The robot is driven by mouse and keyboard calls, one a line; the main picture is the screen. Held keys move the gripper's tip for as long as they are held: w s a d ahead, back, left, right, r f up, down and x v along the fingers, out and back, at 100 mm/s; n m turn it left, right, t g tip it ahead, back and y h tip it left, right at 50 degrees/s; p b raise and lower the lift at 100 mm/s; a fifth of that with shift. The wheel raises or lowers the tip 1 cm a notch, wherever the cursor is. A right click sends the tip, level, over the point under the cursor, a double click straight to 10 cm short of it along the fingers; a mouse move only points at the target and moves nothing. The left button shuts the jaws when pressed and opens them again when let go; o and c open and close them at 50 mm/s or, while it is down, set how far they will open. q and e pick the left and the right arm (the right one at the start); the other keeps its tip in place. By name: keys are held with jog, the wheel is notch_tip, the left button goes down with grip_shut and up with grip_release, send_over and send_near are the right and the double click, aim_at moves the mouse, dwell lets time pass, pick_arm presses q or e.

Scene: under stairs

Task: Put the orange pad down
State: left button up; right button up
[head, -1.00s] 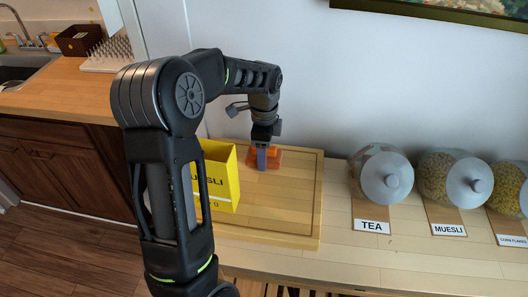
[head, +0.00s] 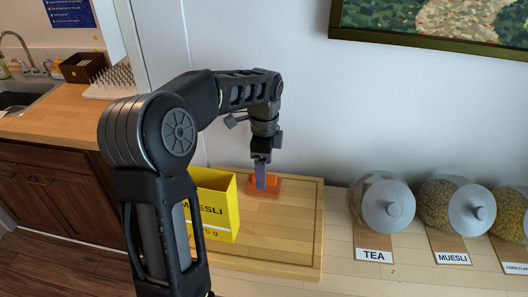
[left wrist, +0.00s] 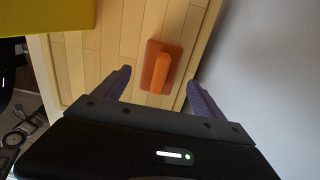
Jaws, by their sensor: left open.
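The orange pad (head: 276,187) lies flat on the wooden board (head: 290,240), near its back edge. It has a raised orange grip on top. In the left wrist view the orange pad (left wrist: 152,68) lies beyond and between the two purple fingers. My left gripper (head: 261,186) points down just over the pad and partly hides it in the head view. Its fingers are open, with a gap between them and the pad in the left wrist view (left wrist: 157,83). My right gripper is not in view.
A yellow muesli box (head: 215,205) stands on the board left of the pad. Jars labelled tea (head: 380,203), muesli (head: 455,205) and corn flakes (head: 510,215) lie along the right. The wall (head: 300,120) is close behind. The board's front right is clear.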

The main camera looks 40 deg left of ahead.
pick_arm(q)
notch_tip(320, 180, up, 7)
jog(key=shift+f, duration=0.1)
dwell(1.0)
